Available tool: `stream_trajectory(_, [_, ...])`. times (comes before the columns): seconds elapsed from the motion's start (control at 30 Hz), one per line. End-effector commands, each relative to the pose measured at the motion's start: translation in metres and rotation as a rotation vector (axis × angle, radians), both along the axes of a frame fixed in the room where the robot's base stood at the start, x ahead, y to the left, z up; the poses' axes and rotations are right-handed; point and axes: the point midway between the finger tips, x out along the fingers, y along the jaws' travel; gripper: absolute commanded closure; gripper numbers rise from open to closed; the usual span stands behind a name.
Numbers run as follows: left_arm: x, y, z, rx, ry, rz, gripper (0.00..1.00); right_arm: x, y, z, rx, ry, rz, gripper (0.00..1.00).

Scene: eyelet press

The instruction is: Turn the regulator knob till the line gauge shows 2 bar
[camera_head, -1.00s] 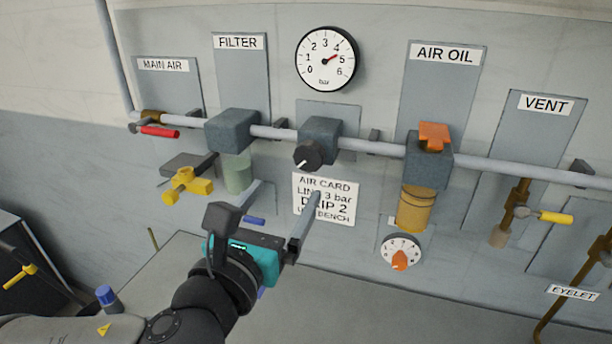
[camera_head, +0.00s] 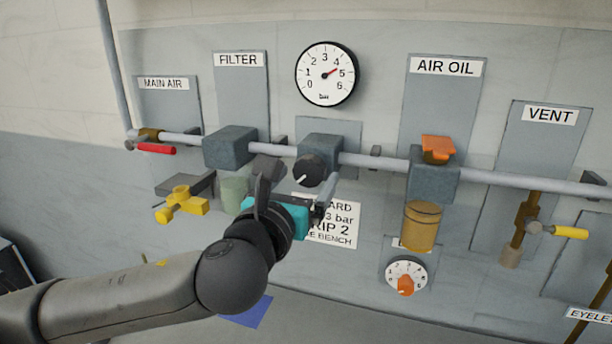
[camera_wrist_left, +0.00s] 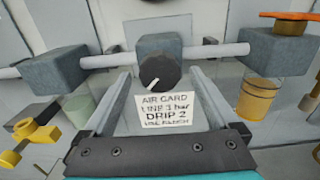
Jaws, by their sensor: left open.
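The regulator knob (camera_head: 308,170) is black with a white pointer line and sits on the front of a dark grey block (camera_head: 320,148) on the pipe. In the wrist view the knob (camera_wrist_left: 160,71) shows ahead, between the lines of the two fingers. The line gauge (camera_head: 326,74) is round and white above it; its red needle points between 4 and 5 bar. My left gripper (camera_head: 297,180) is open and empty, just below and in front of the knob. Contact with the knob cannot be told. My right gripper is not in view.
A card (camera_head: 335,222), partly hidden by my gripper, reads "LINE 3 bar, DRIP 2" in the wrist view. The filter block (camera_head: 231,147) is left of the knob, the air oil unit (camera_head: 433,178) right. A dial with an orange knob (camera_head: 405,285) is lower right.

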Motion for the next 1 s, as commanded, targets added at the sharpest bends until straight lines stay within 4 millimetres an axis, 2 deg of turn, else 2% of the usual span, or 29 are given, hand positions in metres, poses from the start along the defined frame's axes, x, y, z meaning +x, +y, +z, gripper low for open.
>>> stream_trajectory(0.2, [0.0103, -0.0036, -0.0003, 0.0, 0.0, 0.0, 0.06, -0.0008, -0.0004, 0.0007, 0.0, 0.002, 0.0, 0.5])
stream_trajectory(0.5, [0.0111, -0.0037, -0.0004, 0.0, 0.0, 0.0, 0.07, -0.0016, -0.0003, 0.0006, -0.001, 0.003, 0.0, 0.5])
stream_trajectory(1.0, [0.011, -0.0034, -0.0004, 0.0, 0.0, 0.0, 0.64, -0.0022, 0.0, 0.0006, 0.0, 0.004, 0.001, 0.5])
